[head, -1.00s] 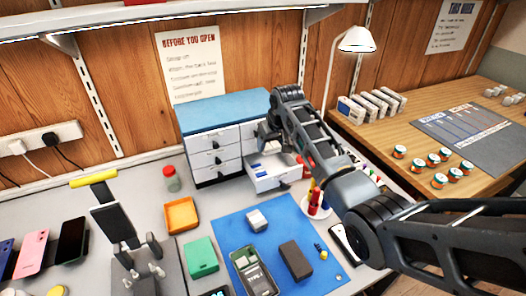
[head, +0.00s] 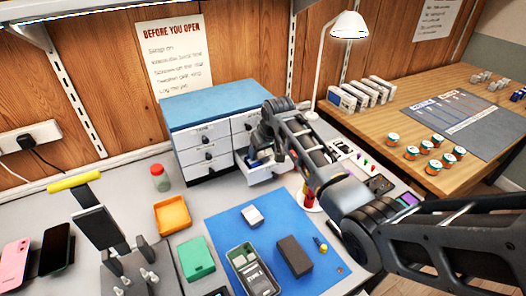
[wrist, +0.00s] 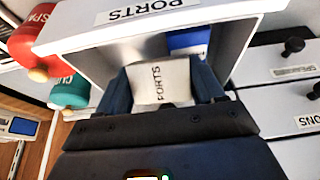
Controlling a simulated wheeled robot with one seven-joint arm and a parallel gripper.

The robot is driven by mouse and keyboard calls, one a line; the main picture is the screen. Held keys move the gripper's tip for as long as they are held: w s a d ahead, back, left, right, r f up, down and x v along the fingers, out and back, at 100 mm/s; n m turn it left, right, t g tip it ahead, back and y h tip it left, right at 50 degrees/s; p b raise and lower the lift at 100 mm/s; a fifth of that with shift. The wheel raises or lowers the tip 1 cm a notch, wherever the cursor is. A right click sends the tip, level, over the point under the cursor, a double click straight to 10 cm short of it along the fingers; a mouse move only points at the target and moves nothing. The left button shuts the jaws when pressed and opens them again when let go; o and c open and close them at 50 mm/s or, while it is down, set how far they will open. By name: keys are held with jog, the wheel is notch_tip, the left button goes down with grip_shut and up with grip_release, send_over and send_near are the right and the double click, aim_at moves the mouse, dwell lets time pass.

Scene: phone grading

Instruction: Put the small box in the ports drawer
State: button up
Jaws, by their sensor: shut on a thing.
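A small white box (wrist: 160,82) marked PORTS is between the fingers of my gripper (wrist: 163,92) in the wrist view. My gripper is shut on it. The ports drawer (wrist: 225,25) stands pulled out, its front labelled PORTS, and the held box is within its walls. I cannot tell whether the box touches the drawer floor. A blue item (wrist: 188,42) lies in the drawer beside the box. In the head view my gripper (head: 262,157) reaches down into the open drawer (head: 270,175); the box is hidden there.
The drawer cabinet (head: 205,158) has a blue top and other closed drawers.

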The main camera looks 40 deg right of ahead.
jog(key=shift+s+a+f, duration=0.1)
jog(key=shift+s+f, duration=0.1)
jog(key=shift+f, duration=0.25)
jog(key=shift+s+a+f, duration=0.1)
jog(key=shift+s+f, duration=0.1)
jog(key=shift+f, duration=0.25)
jog(key=o, duration=1.5)
jog(key=shift+a, duration=0.1)
jog(key=shift+c, duration=0.2)
jog(key=shift+a, duration=0.25)
jog(key=shift+r, duration=0.3)
jog(key=v, duration=0.8)
jog(key=w+v, duration=0.1)
jog(key=v, duration=0.4)
jog(key=shift+d+r, duration=0.15)
jog(key=shift+d, duration=0.2)
